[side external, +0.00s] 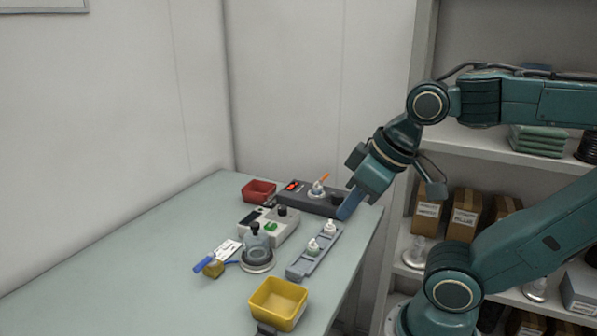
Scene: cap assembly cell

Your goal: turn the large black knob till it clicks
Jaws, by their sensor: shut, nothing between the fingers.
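A light grey box (262,236) stands mid-table with a green part and a black knob (282,210) on top. A dark grey unit (302,202) with a red lit display stands behind it. A small dark shape that may be another knob shows at this unit's right end, by my gripper. I cannot tell for sure which is the large knob. My gripper (346,211) is shut and empty, angled down at the right end of the dark unit. I cannot tell whether its tip touches anything.
A grey rack (302,267) holds white-topped bottles. A clear dome (257,254) with a black top stands beside it. A white bottle with an orange tip stands on the dark unit. A red bin (259,191) and a yellow bin (278,302) flank the group. The table's left is clear.

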